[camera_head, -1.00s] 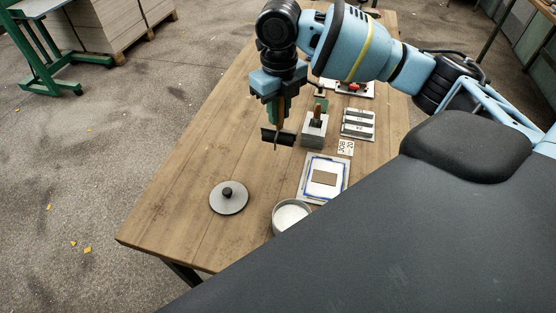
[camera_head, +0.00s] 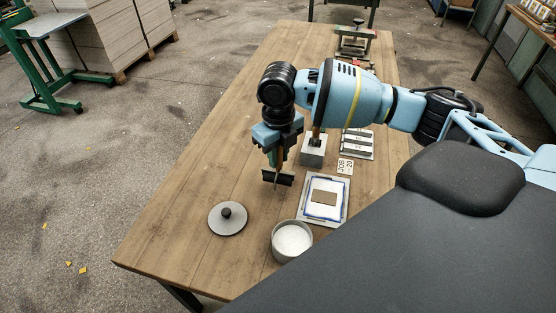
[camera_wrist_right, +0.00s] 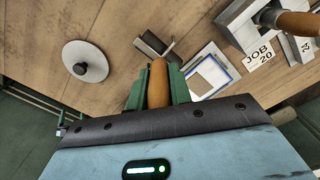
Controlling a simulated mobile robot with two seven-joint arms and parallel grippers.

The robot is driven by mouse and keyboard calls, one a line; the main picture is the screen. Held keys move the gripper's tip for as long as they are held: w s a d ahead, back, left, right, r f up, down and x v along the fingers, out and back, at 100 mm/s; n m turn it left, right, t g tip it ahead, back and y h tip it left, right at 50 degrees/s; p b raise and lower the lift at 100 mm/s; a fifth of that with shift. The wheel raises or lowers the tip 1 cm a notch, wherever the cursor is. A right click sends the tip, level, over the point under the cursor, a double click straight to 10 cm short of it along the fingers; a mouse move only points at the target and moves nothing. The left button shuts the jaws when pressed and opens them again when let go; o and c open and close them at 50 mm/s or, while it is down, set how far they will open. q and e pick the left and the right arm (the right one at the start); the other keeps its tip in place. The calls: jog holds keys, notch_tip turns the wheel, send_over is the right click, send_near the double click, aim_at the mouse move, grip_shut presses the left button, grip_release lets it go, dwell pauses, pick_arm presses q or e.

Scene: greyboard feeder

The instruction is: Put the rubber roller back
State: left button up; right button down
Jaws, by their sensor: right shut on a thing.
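The rubber roller (camera_head: 277,178) has a black cylinder and a wooden handle. My right gripper (camera_head: 279,157) is shut on the handle, and the cylinder hangs below the jaws over the table. In the right wrist view the orange-brown handle (camera_wrist_right: 158,82) sits between the green fingers, with the dark cylinder (camera_wrist_right: 150,43) beyond it. Whether the cylinder touches the table is hard to tell. My left gripper is not in view.
On the wooden table (camera_head: 190,170) are a round grey lid (camera_head: 228,219), an open pot of white stuff (camera_head: 291,240), a blue-edged tray (camera_head: 309,216), a grey block with a wooden-handled tool (camera_head: 313,152), a JOB 20 card (camera_head: 346,167) and a striped plate (camera_head: 357,143). The table's left side is clear.

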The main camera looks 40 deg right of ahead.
jog(key=shift+f, duration=1.05)
jog(key=shift+f, duration=0.15)
jog(key=c, duration=1.3)
grip_release()
notch_tip(320, 180, up, 12)
jog(key=shift+r+p, duration=0.15)
jog(key=shift+p, duration=0.15)
